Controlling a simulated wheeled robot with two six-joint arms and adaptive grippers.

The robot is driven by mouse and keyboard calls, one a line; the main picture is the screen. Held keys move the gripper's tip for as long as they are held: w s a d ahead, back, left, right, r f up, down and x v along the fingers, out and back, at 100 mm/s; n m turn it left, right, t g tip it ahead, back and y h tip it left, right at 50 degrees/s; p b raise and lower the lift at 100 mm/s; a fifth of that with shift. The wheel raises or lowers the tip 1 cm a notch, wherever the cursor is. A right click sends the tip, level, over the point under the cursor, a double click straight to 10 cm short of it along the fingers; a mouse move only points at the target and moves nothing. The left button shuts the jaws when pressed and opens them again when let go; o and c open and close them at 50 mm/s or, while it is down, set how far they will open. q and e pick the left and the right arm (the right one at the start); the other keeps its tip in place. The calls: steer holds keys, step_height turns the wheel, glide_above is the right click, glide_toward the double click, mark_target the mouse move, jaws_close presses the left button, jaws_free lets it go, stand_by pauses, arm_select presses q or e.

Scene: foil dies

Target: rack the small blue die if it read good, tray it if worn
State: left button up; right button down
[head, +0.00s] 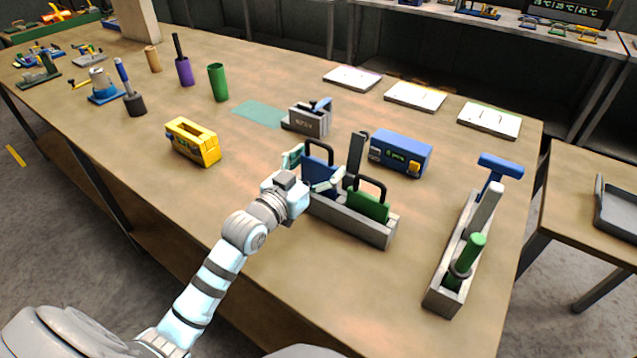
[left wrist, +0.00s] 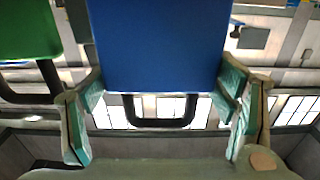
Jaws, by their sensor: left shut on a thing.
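A blue die (head: 319,176) with a dark loop handle stands upright at the left end of the grey rack (head: 350,224). My left gripper (head: 312,180) is shut on it; in the left wrist view the blue die (left wrist: 158,45) fills the space between the fingers. I cannot tell whether its bottom is in the slot or just above it. A grey tray (head: 622,212) lies on the side table at right. My right gripper is out of view.
A blue box with a small display (head: 400,153) stands behind the rack. A grey labelled block (head: 308,121) is beside a green mat (head: 262,113). A yellow block (head: 193,141) is at left. A long holder with tools (head: 446,292) stands at right.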

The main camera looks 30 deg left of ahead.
mark_target(317, 178)
arm_select(q)
step_height(317, 178, down, 3)
steer(key=shift+f+b, duration=0.2)
steer(key=shift+b, duration=0.5)
steer(key=shift+r, duration=0.1)
steer(key=o, duration=1.3)
steer(key=shift+f, duration=0.2)
steer(key=o, duration=0.4)
steer(key=shift+s, duration=0.1)
steer(key=shift+o, duration=0.2)
